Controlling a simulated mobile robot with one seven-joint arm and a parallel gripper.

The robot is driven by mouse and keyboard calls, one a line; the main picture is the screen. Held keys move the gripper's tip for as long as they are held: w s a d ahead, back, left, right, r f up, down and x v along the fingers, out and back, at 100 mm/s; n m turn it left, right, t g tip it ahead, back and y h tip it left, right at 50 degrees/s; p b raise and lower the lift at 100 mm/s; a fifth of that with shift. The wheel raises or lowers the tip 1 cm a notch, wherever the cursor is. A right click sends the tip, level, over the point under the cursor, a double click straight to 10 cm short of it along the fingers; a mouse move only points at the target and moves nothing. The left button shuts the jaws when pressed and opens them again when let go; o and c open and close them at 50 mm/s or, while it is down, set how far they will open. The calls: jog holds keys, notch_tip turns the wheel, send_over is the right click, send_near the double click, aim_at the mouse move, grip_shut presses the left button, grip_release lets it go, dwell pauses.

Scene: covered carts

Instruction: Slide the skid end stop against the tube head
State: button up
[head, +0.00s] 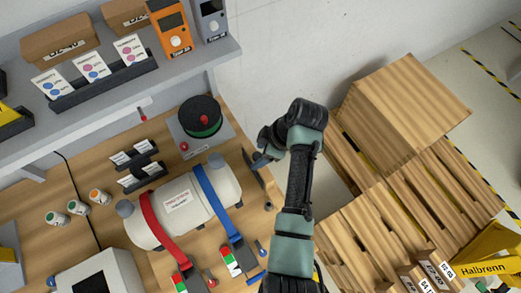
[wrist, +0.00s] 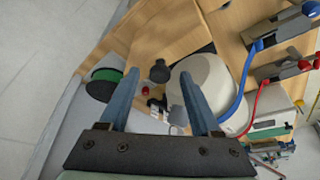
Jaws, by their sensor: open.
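The white tube (head: 190,198) lies slantwise on the wooden bench under a red and a blue strap. Its rounded right end, the tube head (head: 231,183), also shows close up in the wrist view (wrist: 205,75). A dark narrow piece (head: 255,178) stands beside that end; I cannot tell whether it is the skid end stop. My gripper (head: 258,160) is right of the tube head, above the bench edge. In the wrist view my gripper (wrist: 159,73) has its two blue fingers wide apart, with nothing held between them. No end stop is clearly recognizable there.
A dark green spool (head: 201,117) stands behind the tube, and a grey knob (head: 215,160) is near the tube head. A wooden crate (head: 404,110) and pallets (head: 380,225) are right of my arm.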

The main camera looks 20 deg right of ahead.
grip_shut()
dwell(0.3)
dwell(1.1)
